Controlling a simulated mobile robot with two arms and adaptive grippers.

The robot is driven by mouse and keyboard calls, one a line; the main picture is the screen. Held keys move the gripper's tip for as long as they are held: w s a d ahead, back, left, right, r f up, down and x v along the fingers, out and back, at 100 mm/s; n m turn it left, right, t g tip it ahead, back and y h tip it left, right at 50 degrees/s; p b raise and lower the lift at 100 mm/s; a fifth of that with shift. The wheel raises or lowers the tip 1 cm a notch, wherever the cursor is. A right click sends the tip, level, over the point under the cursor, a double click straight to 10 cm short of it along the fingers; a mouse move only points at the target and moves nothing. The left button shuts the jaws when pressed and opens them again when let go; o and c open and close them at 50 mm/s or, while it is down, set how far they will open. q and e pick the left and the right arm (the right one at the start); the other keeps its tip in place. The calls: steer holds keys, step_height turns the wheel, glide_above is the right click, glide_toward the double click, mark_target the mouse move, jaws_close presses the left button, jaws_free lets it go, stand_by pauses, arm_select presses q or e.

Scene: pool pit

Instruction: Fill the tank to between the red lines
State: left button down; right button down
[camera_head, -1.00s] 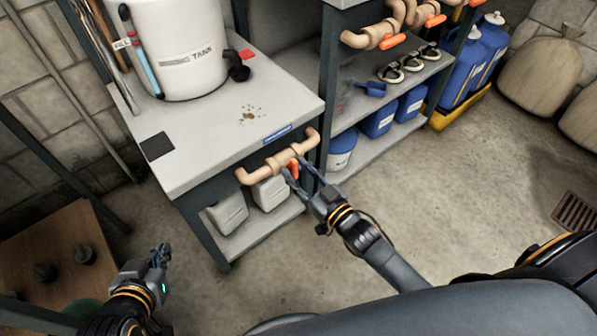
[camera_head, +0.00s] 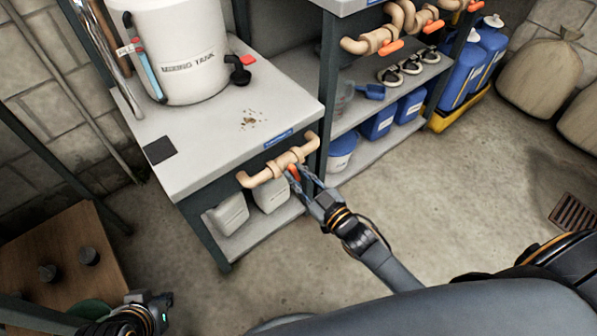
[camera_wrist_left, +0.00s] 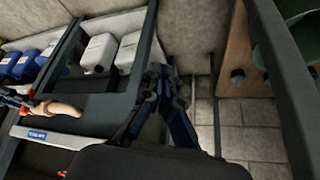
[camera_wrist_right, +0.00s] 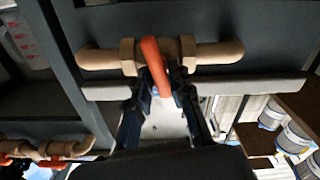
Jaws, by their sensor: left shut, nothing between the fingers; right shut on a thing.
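The white mixing tank (camera_head: 205,38) stands upright on the grey bench (camera_head: 205,120). A blue level tube (camera_head: 153,78) runs up its left side; red lines cannot be made out there. A tan pipe valve (camera_head: 265,175) is fixed to the bench front. My right gripper (camera_head: 300,176) is shut on its orange handle (camera_wrist_right: 155,65), which shows between the fingers in the right wrist view. My left gripper (camera_head: 162,300) is shut and empty, low at the left of the head view, apart from the bench. Its dark fingers (camera_wrist_left: 170,85) show in the left wrist view.
A wooden stand (camera_head: 60,255) with dark knobs is at the lower left. The right shelf has more orange-handled valves (camera_head: 378,42) and blue containers (camera_head: 378,122). White jugs (camera_head: 230,213) sit under the bench.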

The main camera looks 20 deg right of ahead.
arm_select(q)
steer(key=shift+s+a+f+g, duration=0.15)
steer(key=shift+s+g, duration=0.15)
steer(key=shift+s, duration=0.3)
arm_select(e)
steer(key=c, duration=1.3)
jaws_free()
steer(key=shift+s, duration=0.1)
steer(key=v, duration=1.1)
steer(key=shift+s+d, duration=0.1)
steer(key=shift+s, duration=0.3)
steer(key=shift+w, duration=0.1)
